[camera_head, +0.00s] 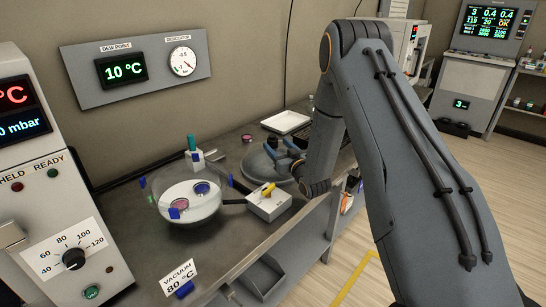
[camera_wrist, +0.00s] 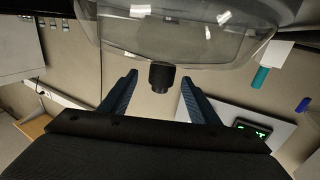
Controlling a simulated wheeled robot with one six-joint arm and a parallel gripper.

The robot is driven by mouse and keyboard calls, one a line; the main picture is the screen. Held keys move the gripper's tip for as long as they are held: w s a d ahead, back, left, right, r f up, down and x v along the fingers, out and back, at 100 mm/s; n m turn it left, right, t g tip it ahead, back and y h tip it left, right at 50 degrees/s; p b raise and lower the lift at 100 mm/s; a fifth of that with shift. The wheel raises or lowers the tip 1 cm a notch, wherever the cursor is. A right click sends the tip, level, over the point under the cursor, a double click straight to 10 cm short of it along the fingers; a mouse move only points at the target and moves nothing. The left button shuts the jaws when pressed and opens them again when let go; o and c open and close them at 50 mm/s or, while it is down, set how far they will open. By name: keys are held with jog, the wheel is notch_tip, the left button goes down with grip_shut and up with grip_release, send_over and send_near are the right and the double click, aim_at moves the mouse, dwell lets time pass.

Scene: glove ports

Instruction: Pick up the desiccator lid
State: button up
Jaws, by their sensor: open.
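The desiccator lid is a clear dome (camera_wrist: 180,40) with a black knob (camera_wrist: 161,75) in the wrist view. In the head view the lid (camera_head: 256,160) looks like a grey-rimmed disc on the bench, partly hidden by my gripper (camera_head: 283,146). In the wrist view my gripper (camera_wrist: 159,82) is open, its two dark blue fingers on either side of the knob, with a visible gap on both sides. The desiccator base (camera_head: 188,218) stands open nearer me, a white plate with small dishes inside it.
A teal-capped bottle (camera_head: 193,150) stands behind the base. A white tray (camera_head: 286,122) lies farther back. The cabinet (camera_head: 60,200) with dials borders the left.

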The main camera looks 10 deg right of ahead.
jog(key=p+x, duration=0.1)
jog(key=x, duration=0.3)
jog(key=shift+a+f, duration=0.1)
jog(key=shift+c, duration=0.3)
grip_shut()
